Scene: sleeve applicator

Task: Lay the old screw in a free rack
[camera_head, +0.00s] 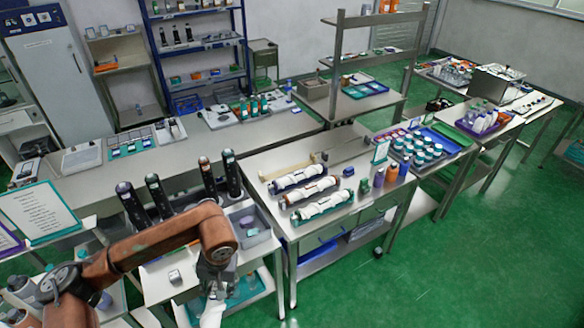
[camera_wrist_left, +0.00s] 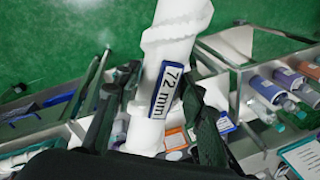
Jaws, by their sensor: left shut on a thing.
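My left gripper (camera_head: 214,280) is shut on a white screw with a spiral thread (camera_head: 212,314), near the bottom edge of the head view. In the left wrist view the same screw (camera_wrist_left: 175,40) stands between the dark fingers (camera_wrist_left: 158,105), and its blue-edged label reads "72 mm". Several white screws lie on the steel table, each along its own rack: a far one (camera_head: 301,176), a middle one (camera_head: 313,190) and a near one (camera_head: 322,206). They largely cover their racks. I cannot make out an empty rack. My right gripper is not in view.
Tall dark devices (camera_head: 231,174) and a grey bin (camera_head: 248,238) stand near my left arm. Green floor is clear at lower right.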

